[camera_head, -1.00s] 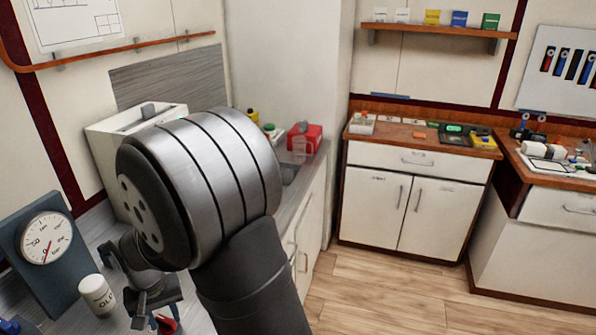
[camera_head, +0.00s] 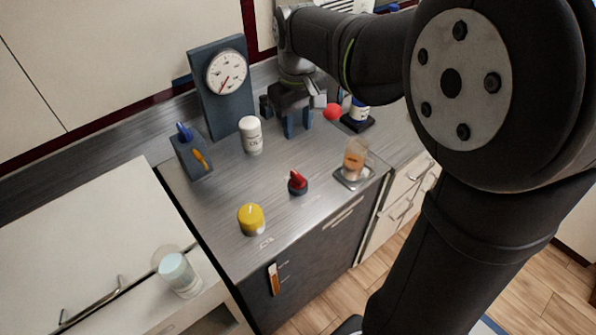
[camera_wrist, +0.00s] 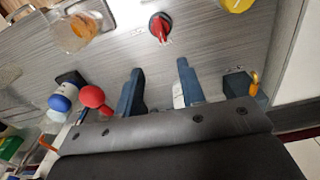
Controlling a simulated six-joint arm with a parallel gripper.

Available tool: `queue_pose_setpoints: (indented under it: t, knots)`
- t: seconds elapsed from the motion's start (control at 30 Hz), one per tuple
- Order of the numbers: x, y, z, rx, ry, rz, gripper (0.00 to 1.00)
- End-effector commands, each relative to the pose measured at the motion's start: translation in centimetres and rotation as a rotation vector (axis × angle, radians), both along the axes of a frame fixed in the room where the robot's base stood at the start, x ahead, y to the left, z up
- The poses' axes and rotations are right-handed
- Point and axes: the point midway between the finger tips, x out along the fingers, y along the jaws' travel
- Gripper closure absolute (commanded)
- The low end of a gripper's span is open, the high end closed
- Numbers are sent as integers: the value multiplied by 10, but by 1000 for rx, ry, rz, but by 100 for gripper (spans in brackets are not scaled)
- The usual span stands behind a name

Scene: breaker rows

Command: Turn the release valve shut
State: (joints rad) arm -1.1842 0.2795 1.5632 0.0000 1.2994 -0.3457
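No readable label marks one part as the release valve. On the grey counter stand a red knob (camera_head: 297,182) on a dark round base and a yellow round knob (camera_head: 251,218). Left of the gauge (camera_head: 228,80) a dark block (camera_head: 190,160) carries a blue lever and an orange lever (camera_head: 201,159). A red ball (camera_head: 333,112) sits just right of my gripper (camera_head: 297,122). In the wrist view my gripper (camera_wrist: 160,66) is open, its two blue fingers apart with bare counter between the tips. The red knob (camera_wrist: 160,27) shows beyond them, untouched.
A white canister (camera_head: 251,136) stands between gauge and red knob. A blue-capped bottle (camera_head: 357,110) stands behind the red ball. A glass with amber content (camera_head: 354,160) is at the counter's right edge, and another glass (camera_head: 179,274) at lower left.

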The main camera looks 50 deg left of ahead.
Motion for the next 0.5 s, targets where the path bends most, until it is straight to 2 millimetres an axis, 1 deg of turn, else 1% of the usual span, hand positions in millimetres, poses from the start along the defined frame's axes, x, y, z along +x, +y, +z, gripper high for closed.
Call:
queue_pose_setpoints:
  t: [0.5]
  knots:
    - [0,-1,-110,-4,2,-3,64]
